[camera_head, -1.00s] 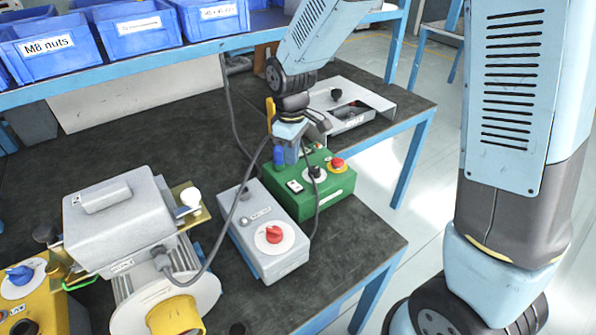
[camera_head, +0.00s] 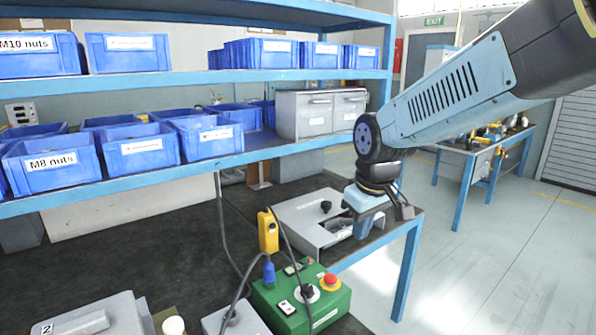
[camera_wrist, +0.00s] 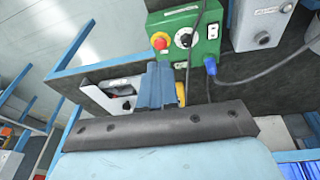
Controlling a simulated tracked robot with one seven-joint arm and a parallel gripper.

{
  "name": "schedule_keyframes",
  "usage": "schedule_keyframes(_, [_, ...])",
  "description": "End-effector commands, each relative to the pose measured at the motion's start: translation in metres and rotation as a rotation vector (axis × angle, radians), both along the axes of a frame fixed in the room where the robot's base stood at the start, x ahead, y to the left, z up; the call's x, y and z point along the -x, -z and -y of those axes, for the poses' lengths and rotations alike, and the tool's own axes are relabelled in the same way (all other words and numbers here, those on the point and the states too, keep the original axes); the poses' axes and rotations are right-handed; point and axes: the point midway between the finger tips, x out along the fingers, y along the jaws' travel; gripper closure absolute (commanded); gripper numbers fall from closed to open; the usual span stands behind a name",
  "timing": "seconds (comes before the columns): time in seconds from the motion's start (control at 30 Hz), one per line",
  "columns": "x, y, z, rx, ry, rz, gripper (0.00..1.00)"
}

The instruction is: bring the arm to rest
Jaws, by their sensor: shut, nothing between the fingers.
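My arm reaches in from the upper right in the head view. My gripper (camera_head: 366,222) points down over the right end of the bench, in front of or above the grey open-topped box (camera_head: 300,212). Its fingers are together with nothing between them; they also show in the wrist view (camera_wrist: 160,84). I cannot tell whether the fingertips touch the grey box.
The green control box (camera_head: 300,300) with a red button and a yellow pendant (camera_head: 268,232) stand left of my gripper, with cables hanging by them. Shelves with blue bins (camera_head: 140,148) and a grey cabinet (camera_head: 320,113) rise behind. Open floor (camera_head: 480,260) lies right.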

Motion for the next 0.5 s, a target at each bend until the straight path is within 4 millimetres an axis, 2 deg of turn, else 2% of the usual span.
schedule_keyframes(0.03, [0.008, -0.01, 0.012, -0.011, 0.044, 0.022, 1.0])
schedule_keyframes(0.2, [0.034, -0.032, 0.043, -0.047, 0.183, 0.076, 1.0])
schedule_keyframes(0.5, [0.087, -0.058, 0.088, -0.113, 0.415, 0.172, 1.0])
